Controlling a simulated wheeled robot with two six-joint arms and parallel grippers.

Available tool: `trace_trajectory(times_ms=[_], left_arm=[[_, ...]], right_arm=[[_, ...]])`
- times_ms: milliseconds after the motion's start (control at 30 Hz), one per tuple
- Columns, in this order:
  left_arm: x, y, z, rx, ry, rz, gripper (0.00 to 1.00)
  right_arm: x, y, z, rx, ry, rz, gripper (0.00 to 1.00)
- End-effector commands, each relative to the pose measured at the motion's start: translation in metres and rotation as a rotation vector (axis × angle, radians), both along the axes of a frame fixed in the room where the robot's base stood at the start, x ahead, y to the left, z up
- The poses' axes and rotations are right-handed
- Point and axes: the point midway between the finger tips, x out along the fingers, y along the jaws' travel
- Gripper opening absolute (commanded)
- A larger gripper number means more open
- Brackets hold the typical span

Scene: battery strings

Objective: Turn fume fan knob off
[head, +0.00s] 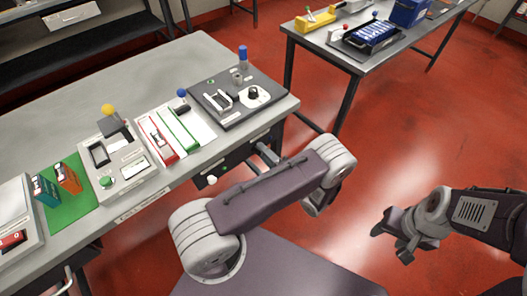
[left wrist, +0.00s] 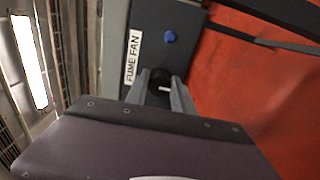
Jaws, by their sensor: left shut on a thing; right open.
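The fume fan knob (left wrist: 160,76) is black with a white pointer mark, on a dark panel (left wrist: 172,20) labelled FUME FAN in the left wrist view. The two fingers of my left gripper (left wrist: 162,94) are shut on the knob, one on each side. The white mark shows between the fingers and points to the right in that view. In the head view, my left gripper (head: 264,153) is at the dark panel (head: 236,158) under the table's right end, and the knob is hidden. My right gripper (head: 396,238) is open and empty over the red floor.
A blue button (left wrist: 170,36) is on the panel near the label. The grey table (head: 165,75) carries several devices and cards, including a dark board (head: 225,117) above the panel. A second table (head: 345,58) stands at the back. Red floor between the tables is clear.

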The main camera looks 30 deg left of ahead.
Motion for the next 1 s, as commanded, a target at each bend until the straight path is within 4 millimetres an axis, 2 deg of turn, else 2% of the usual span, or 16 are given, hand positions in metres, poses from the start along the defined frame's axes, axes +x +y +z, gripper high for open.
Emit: trace_trajectory(times_ms=[533,567,633,900,1000], left_arm=[[-0.0001,-0.0002,-0.0012,0.008,0.024,-0.001,0.0],[-0.0002,-0.0001,-0.0012,0.008,0.024,-0.001,0.32],[-0.0001,-0.0002,-0.0011,0.008,0.024,-0.001,0.51],[-0.0001,-0.0002,-0.0006,0.008,0.022,0.0,0.51],[-0.0019,-0.0067,-0.0008,0.008,0.021,-0.003,0.51]], right_arm=[[0.0,0.0,0.0005,0.0,0.0,0.0,0.51],[-0.0001,0.0,0.0005,0.0,0.0,0.0,0.51],[0.0,0.0,0.0006,0.0,0.0,0.0,0.51],[0.0,0.0,0.0006,0.0,0.0,0.0,0.51],[0.0,0.0,-0.0001,0.0,0.0,0.0,0.51]])
